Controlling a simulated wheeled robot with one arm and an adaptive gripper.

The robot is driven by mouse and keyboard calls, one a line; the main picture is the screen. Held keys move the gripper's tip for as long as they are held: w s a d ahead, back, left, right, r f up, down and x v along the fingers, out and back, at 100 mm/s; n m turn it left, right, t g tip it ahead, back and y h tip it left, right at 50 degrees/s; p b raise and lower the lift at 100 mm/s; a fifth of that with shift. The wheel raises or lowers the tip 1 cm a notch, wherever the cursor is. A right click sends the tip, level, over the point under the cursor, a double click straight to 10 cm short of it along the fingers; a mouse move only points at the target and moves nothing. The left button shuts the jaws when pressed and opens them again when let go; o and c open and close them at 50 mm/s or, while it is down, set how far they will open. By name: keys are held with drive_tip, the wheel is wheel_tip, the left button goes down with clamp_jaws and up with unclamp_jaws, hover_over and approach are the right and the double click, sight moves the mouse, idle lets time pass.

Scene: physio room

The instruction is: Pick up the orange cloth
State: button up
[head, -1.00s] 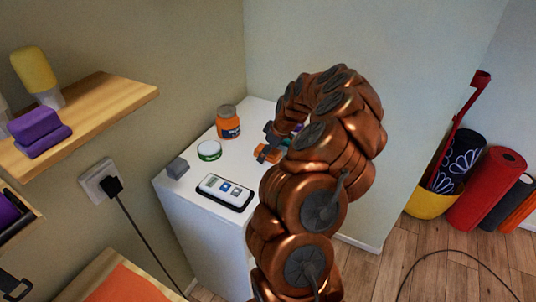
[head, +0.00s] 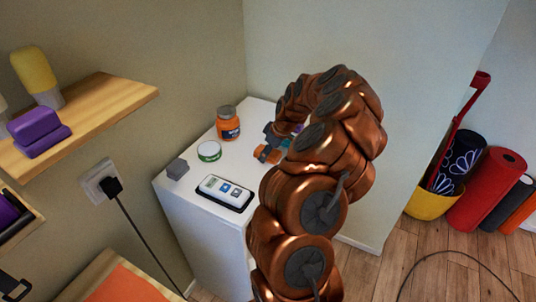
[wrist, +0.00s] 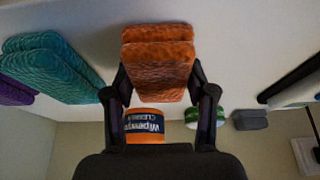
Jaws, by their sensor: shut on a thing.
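The orange cloth (wrist: 158,65) is a folded, textured pad between the two dark fingers of my gripper (wrist: 159,78) in the wrist view. The fingers are closed in on its two sides. In the head view a small part of the orange cloth (head: 265,154) shows over the white cabinet top, left of my copper arm. The arm hides most of the gripper there. I cannot tell whether the cloth still touches the cabinet top.
The white cabinet (head: 190,198) also bears an orange jar (head: 228,124), a green-and-white tin (head: 209,151), a grey block (head: 177,168) and a handheld device (head: 224,193). A teal cloth (wrist: 52,66) and a purple cloth (wrist: 14,92) lie beside the orange one.

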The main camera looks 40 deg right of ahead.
drive_tip(key=shift+r, duration=0.1)
drive_tip(key=shift+c, duration=0.2)
drive_tip(key=shift+r+p, duration=0.3)
drive_tip(key=shift+p, duration=0.55)
drive_tip(key=shift+b, duration=0.3)
drive_tip(key=shift+r+b, duration=0.85)
drive_tip(key=shift+r, duration=0.7)
drive_tip(key=s+a+r+b, duration=0.1)
drive_tip(key=s+a+b, duration=0.4)
drive_tip(key=s, duration=0.8)
drive_tip(key=a, duration=0.3)
drive_tip(key=shift+s+r, duration=0.35)
drive_tip(key=shift+a, duration=0.15)
